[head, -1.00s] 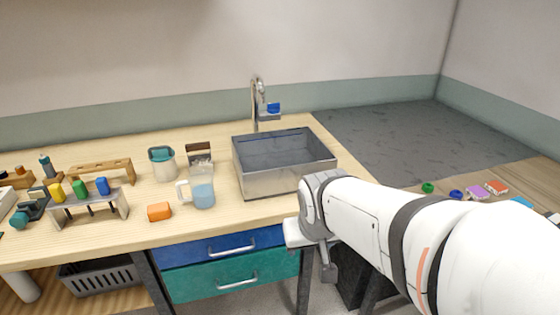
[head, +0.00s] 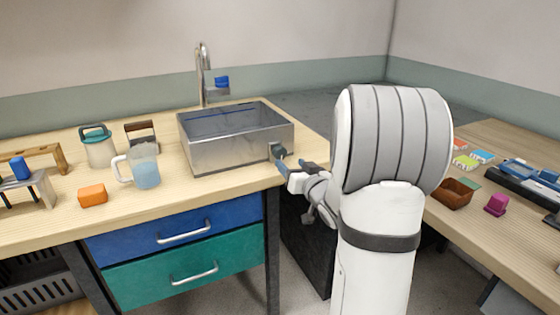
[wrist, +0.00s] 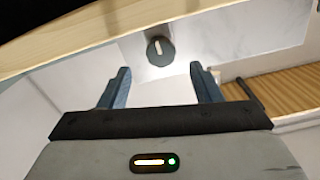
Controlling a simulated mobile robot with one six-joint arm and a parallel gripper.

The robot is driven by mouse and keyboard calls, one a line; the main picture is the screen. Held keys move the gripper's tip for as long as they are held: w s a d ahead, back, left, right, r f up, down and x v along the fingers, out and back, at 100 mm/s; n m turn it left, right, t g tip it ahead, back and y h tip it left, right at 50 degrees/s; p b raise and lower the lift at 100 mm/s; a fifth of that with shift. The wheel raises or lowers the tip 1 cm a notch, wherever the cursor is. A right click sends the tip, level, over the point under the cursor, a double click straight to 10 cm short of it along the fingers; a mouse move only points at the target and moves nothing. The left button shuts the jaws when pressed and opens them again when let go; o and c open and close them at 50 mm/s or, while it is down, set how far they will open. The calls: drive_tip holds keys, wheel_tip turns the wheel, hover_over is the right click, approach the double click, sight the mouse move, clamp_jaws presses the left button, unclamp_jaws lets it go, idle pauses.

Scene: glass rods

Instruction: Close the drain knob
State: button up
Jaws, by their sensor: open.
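The drain knob (head: 277,151) is a dark round knob on the front wall of the metal sink (head: 215,155), near its right corner. In the wrist view the knob (wrist: 160,50) shows a pale mark along its face, running nearly up and down in the picture. My gripper (head: 292,165) is at the right front of the sink, its fingers pointing towards the knob. In the wrist view my gripper (wrist: 160,73) is open and empty, with the knob beyond the fingertips and roughly centred between them. I see no contact with the knob.
A faucet (head: 203,75) stands behind the sink. A jug of blue liquid (head: 145,168), an orange block (head: 92,194) and a lidded canister (head: 98,147) stand left of the sink. Blue (head: 180,226) and green (head: 185,265) drawers are below. Another table (head: 500,235) is at the right.

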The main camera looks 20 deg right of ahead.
sight(282, 155)
drive_tip(key=w, duration=0.7)
drive_tip(key=shift+w+a, duration=0.15)
drive_tip(key=shift+w, duration=0.05)
